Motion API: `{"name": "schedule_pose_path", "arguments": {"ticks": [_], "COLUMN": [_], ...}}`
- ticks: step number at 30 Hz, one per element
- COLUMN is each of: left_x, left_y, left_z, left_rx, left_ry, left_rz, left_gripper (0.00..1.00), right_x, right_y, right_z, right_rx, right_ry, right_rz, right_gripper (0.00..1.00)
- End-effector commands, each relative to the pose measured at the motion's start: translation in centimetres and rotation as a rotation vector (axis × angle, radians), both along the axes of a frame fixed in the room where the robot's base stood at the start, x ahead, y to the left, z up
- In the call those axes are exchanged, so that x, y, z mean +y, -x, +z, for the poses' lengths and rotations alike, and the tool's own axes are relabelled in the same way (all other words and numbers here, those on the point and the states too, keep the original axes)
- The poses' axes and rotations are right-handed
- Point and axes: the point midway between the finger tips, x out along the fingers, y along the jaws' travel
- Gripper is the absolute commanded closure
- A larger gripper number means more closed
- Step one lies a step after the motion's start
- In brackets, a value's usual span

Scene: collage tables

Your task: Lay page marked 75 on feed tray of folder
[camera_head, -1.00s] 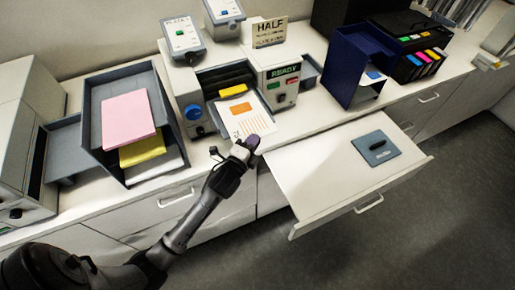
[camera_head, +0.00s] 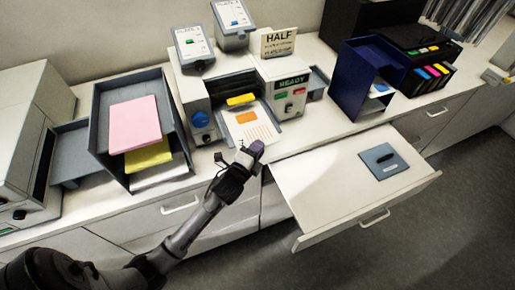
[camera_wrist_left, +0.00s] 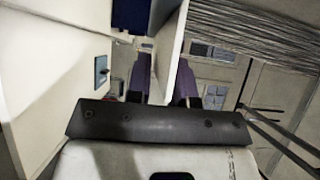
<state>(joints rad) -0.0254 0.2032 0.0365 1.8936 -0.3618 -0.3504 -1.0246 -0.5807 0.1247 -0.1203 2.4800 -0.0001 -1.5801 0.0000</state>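A white page (camera_head: 250,130) with an orange block and thin orange lines lies on the feed tray of the folder (camera_head: 194,92), sloping toward the front. I cannot read a number on it. A yellow piece (camera_head: 241,99) sits above it at the folder's mouth. My left gripper (camera_head: 255,150) is at the page's near edge. In the left wrist view its purple fingers (camera_wrist_left: 164,84) stand apart, with a white surface between or behind them; I cannot tell whether that is the page. My right gripper is not in view.
A dark tray (camera_head: 97,135) with pink, yellow and white sheets stands left. A HALF sign (camera_head: 278,42) stands behind the folder. A navy tray (camera_head: 350,85) stands right. An open drawer (camera_head: 310,185) with a blue-grey plate (camera_head: 384,161) juts out in front.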

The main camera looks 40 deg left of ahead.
Motion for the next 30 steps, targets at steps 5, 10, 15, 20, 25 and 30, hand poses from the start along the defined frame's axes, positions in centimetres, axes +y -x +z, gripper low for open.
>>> {"name": "schedule_pose_path", "arguments": {"ticks": [5,10,15,20,25,30], "left_x": [0.0,0.0,-0.2,-0.7,-1.2,-1.7], "left_y": [0.0,0.1,1.4,4.3,7.7,10.6], "left_z": [0.0,0.0,-0.2,-0.3,-0.3,-0.2], "left_rx": [0.000,0.000,0.001,0.002,0.002,0.001], "left_ry": [0.000,0.000,-0.001,-0.001,-0.001,0.000], "left_rz": [0.000,0.000,-0.001,-0.001,-0.001,0.000], "left_gripper": [0.68,0.68,0.68,0.68,0.68,0.68], "right_x": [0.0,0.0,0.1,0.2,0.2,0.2], "right_y": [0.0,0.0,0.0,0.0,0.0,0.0], "right_z": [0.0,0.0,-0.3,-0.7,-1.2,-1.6], "right_rx": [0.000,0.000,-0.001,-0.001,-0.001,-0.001], "right_ry": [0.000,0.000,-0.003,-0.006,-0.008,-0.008], "right_rz": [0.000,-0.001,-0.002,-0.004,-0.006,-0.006], "right_gripper": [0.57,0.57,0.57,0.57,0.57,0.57]}}
